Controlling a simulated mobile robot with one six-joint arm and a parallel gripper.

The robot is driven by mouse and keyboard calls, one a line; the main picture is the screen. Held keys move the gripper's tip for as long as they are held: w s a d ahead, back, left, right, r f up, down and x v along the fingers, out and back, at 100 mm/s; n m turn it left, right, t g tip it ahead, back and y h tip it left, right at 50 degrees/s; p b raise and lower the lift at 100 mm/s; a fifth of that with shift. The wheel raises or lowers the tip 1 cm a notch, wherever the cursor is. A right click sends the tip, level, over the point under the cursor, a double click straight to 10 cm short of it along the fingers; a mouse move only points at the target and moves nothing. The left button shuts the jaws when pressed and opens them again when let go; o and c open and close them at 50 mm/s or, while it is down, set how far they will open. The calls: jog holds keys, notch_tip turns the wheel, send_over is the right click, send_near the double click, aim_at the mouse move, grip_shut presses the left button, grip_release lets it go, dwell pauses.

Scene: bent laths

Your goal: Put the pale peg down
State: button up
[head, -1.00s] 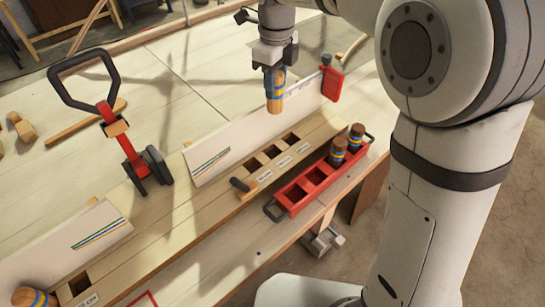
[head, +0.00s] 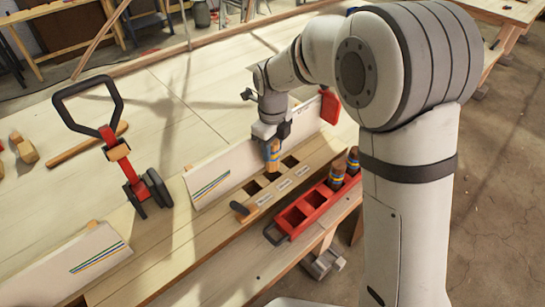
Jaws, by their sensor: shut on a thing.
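The pale peg (head: 273,158), light wood with blue and yellow bands, stands upright in my gripper (head: 272,146). My gripper is shut on it from above. The peg's lower end is at the middle of a row of square holes in the long wooden board (head: 222,209). I cannot tell whether it is inside that hole or just above it. The hole to its left (head: 253,187) and the hole to its right (head: 290,161) are empty.
A red tray (head: 275,236) in front holds two darker banded pegs (head: 338,172) and has empty compartments. A white upright panel (head: 222,172) runs behind the holes. A red tool with a black loop handle (head: 118,150) stands at left. A dark-ended handle (head: 240,208) lies near the holes.

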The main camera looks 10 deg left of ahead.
aim_at(273, 159)
jog(key=shift+f, duration=2.1)
jog(key=shift+f, duration=0.35)
jog(key=o, duration=1.1)
jog(key=shift+r, duration=0.1)
